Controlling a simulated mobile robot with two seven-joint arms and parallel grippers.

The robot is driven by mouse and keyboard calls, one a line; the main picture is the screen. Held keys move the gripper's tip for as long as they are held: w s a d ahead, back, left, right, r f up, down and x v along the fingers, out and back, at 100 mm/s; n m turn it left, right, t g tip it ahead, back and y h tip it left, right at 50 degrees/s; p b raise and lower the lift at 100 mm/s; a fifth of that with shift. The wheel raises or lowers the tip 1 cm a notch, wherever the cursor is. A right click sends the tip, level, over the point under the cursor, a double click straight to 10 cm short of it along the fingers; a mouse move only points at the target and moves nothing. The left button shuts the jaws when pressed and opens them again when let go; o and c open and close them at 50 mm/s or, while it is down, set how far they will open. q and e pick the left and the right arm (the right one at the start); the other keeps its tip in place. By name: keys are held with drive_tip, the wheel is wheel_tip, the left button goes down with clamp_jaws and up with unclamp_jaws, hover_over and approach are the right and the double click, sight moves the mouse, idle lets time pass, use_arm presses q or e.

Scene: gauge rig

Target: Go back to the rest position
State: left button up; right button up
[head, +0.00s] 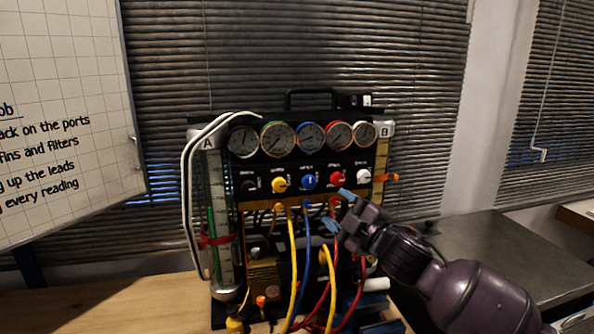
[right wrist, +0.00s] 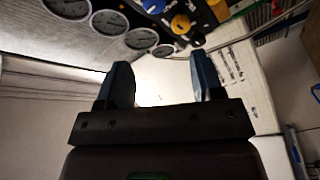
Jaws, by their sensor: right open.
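My right gripper (head: 338,210) is in front of the gauge rig (head: 310,185) in the head view, just below its red and white knobs. Its two blue-tipped fingers are spread apart with nothing between them. In the right wrist view the same open fingers (right wrist: 163,88) show, with gauges and knobs of the rig at the top. From the head view I cannot tell whether a finger touches the rig. My left gripper does not show in either view.
A wooden bench (head: 100,300) carries the rig. Yellow, blue and red hoses (head: 292,265) hang at its front near my right gripper. A whiteboard (head: 60,110) stands at left. A grey metal surface (head: 500,250) lies at right. Blinds (head: 410,60) cover the window behind.

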drive_tip(key=s+d+f+m+h, duration=0.2)
drive_tip(key=s+d+f+m, duration=0.2)
drive_tip(key=f, duration=0.4)
drive_tip(key=s+d+f+m+h, duration=0.2)
drive_tip(key=s+d+f+m, duration=0.1)
drive_tip(key=f, duration=0.5)
drive_tip(key=s+d+f+m+h, duration=0.3)
drive_tip(key=s+d+f+m, duration=0.1)
drive_tip(key=f, duration=0.4)
drive_tip(key=shift+s+d+f+m+b, duration=0.2)
drive_tip(key=shift+s+m, duration=0.25)
drive_tip(key=shift+s, duration=0.25)
drive_tip(key=shift+s+d+f+m+b, duration=0.1)
drive_tip(key=shift+s+m+b, duration=0.05)
drive_tip(key=shift+s+m, duration=0.4)
drive_tip(key=s+d+f+m+g+h, duration=0.2)
drive_tip(key=s+d+f, duration=0.1)
drive_tip(key=s+f, duration=0.4)
drive_tip(key=s+d+f+m+g+h, duration=0.2)
drive_tip(key=s+f, duration=0.6)
drive_tip(key=s, duration=0.4)
drive_tip(key=shift+s+d+f+m, duration=0.3)
drive_tip(key=shift+s+d, duration=0.1)
drive_tip(key=shift+d, duration=0.4)
